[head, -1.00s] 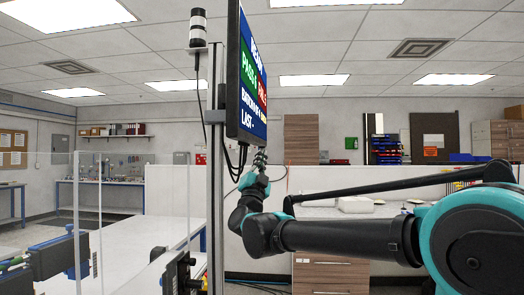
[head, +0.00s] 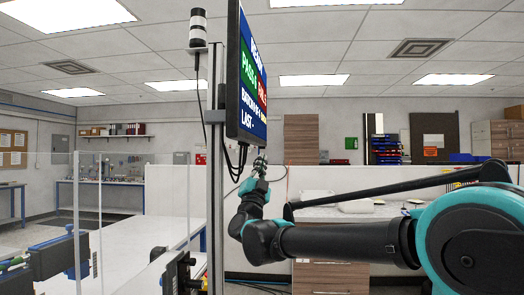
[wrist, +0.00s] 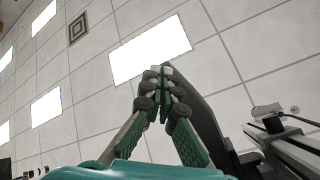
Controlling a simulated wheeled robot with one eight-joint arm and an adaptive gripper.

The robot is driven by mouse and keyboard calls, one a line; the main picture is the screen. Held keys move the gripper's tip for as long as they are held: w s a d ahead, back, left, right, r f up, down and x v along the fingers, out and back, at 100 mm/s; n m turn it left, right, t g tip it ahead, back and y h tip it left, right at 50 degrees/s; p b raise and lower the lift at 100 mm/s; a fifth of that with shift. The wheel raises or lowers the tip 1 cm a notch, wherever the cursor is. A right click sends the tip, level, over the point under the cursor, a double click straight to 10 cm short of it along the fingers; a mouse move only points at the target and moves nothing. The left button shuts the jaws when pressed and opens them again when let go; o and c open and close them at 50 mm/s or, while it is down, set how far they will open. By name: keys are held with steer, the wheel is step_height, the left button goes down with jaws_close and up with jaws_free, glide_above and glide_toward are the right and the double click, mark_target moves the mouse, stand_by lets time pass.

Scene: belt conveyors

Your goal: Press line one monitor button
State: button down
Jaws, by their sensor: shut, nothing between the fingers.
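The line monitor (head: 246,80) hangs on a grey post in the head view, seen at a steep angle. Its blue screen shows a green PASS field, a red field beside it and white text. My gripper (head: 262,156) points upward just right of the monitor's lower edge; I cannot tell whether it touches the screen. In the wrist view my gripper (wrist: 160,70) is shut, its fingertips together with nothing between them, against the ceiling. A dark edge and a grey rail show at the right there. I cannot make out a separate button.
The grey post (head: 215,170) carries a stack light (head: 198,28) on top. Clear panels (head: 130,200) and a white conveyor surface (head: 140,240) lie to the left. A low white partition (head: 400,175) stands behind my arm. Cables hang below the monitor.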

steer(key=shift+f, duration=2.5)
steer(key=shift+y, duration=0.3)
steer(key=s+d+f+n+g+y, duration=0.1)
steer(key=d+f+n+g+y, duration=0.25)
steer(key=f, duration=0.75)
steer(key=s+d+f+n+g+y, duration=0.15)
steer(key=d+f+n+g, duration=0.3)
steer(key=f, duration=0.75)
steer(key=d+f+n+g+y, duration=0.3)
steer(key=f+n+g, duration=0.15)
steer(key=f, duration=0.65)
steer(key=s+d+f+g+h, duration=0.1)
steer(key=s+d+f+g, duration=0.2)
steer(key=s+d+f, duration=0.2)
steer(key=s+d+f+m+g+h, duration=0.1)
steer(key=s+d+f, duration=0.4)
steer(key=s+f, duration=0.5)
steer(key=s+d+f+m+g+h, duration=0.1)
steer(key=s+d+f+g+h, duration=0.1)
steer(key=s+d+f+g, duration=0.3)
steer(key=s+f+g, duration=0.1)
steer(key=s+f, duration=0.2)
steer(key=s, duration=0.1)
steer(key=shift+h, duration=0.4)
